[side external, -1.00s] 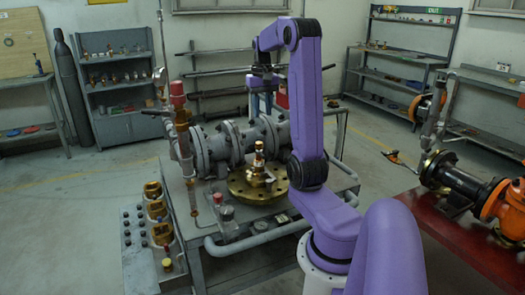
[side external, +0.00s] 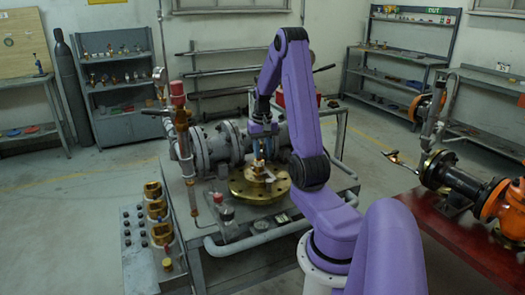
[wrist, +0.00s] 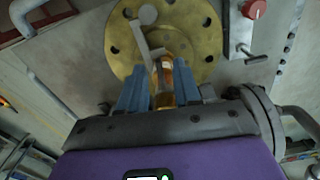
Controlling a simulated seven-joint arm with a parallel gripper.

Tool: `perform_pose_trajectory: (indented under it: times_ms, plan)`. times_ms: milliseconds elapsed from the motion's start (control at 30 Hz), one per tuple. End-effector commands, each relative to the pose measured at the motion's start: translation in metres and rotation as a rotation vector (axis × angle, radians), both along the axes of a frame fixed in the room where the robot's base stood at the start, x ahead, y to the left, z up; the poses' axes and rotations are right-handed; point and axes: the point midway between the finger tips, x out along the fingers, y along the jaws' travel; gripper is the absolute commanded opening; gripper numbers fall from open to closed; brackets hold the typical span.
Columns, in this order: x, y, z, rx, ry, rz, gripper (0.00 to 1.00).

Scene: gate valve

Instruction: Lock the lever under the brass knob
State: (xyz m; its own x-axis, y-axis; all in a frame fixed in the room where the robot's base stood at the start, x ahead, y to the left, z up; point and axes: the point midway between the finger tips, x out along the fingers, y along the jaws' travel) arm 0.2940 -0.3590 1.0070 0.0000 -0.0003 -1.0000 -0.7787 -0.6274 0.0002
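The brass knob (wrist: 166,82) stands on the round brass flange (side external: 240,190). In the wrist view it lies between the two blue fingers of my gripper (wrist: 160,90). The fingers are open, one on each side of it; whether either touches it I cannot tell. A grey lever (wrist: 141,36) with a rounded end lies over the flange beside the knob, its near end running close to the left finger. In the side view my gripper (side external: 262,155) points down over the flange and hides most of the knob.
Grey flanged pipe (side external: 220,142) runs behind the brass flange on the bench. A red-capped vertical fitting (side external: 178,92) rises at its left. A small red-topped part (side external: 226,212) stands at the front. Several brass valves (side external: 160,232) sit on a panel at left.

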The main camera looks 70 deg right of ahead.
Motion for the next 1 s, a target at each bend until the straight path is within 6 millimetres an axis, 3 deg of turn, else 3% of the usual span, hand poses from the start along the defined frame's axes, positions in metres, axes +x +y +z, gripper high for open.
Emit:
perform_pose_trajectory:
  times_ms: [267, 400, 1000]
  plan:
    - [-0.0001, 0.0001, -0.0018, 0.0, 0.0, 0.0, 0.33]
    - [0.0, 0.0, -0.0016, 0.0, 0.0, 0.0, 0.0]
    - [0.0052, 0.003, -0.0012, -0.001, -0.001, -0.165, 0.0]
